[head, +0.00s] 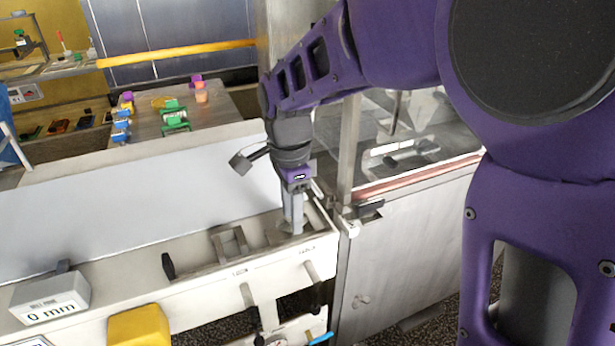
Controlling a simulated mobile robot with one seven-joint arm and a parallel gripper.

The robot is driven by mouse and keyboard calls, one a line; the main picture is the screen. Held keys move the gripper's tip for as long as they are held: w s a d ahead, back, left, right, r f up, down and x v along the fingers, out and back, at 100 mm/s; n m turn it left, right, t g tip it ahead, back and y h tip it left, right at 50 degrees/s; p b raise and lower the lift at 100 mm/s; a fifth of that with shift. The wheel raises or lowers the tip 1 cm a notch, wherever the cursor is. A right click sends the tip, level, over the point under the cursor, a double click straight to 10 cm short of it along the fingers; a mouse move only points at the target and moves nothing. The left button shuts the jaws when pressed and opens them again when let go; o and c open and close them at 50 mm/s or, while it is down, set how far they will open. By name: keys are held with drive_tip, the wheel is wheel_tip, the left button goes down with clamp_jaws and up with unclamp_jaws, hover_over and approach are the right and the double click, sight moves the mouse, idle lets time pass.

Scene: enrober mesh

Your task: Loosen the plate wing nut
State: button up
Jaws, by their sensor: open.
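My gripper (292,224) points straight down at the right end of the pale machine's recessed ledge (200,252). Its fingers reach down beside a small grey metal part (283,233). This may be the plate wing nut, but it is mostly hidden by the fingers and too small to make out. The jaws are open. I cannot tell whether the fingers touch anything or straddle the part.
A square metal frame (229,243) and a black knob (168,266) are left of my gripper. A "0 mm" display (49,298) and a yellow block (138,325) are at front left. A glazed cabinet (415,150) stands close on the right.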

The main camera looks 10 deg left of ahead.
clamp_jaws()
